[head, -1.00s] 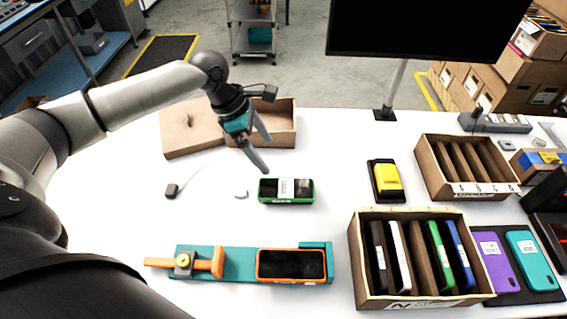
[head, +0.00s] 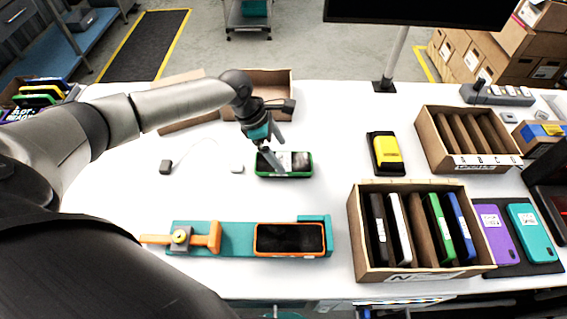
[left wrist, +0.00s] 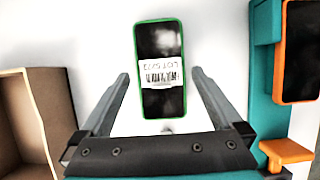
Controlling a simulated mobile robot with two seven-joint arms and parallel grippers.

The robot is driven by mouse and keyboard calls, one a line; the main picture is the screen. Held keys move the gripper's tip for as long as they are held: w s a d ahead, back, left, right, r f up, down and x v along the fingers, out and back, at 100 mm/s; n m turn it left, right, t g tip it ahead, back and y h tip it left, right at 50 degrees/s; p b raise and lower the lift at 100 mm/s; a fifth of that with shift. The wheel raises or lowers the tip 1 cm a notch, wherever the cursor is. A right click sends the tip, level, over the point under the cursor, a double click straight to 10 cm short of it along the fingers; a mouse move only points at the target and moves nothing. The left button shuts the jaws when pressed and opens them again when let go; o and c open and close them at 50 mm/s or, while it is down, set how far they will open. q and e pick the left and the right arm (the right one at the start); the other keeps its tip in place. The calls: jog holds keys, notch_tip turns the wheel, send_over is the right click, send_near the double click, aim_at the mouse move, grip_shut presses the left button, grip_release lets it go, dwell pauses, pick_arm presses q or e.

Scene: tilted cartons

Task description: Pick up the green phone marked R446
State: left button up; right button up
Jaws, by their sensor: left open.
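A green-edged phone (head: 301,164) with a dark screen and a white label lies flat on the white table. It also shows in the left wrist view (left wrist: 160,105), where its label's small print is hard to read, so I cannot confirm R446. My left gripper (head: 276,160) is open, its fingers above the near part of this phone. In the left wrist view its fingers (left wrist: 161,76) stand on either side of the phone, with gaps. Another green phone (head: 439,229) stands in the front carton; its label is too small to read. My right gripper is not in view.
The front carton (head: 357,233) holds several phones on edge. An orange phone (head: 290,238) lies in a teal fixture (head: 236,254). An open cardboard box (head: 284,82) is behind my gripper. A yellow device (head: 387,150) is to the right.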

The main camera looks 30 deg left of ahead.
aim_at(286, 161)
pick_arm(q)
jog(key=shift+x, duration=1.5)
jog(key=shift+c, duration=0.4)
jog(key=shift+r, duration=0.1)
jog(key=c, duration=1.2)
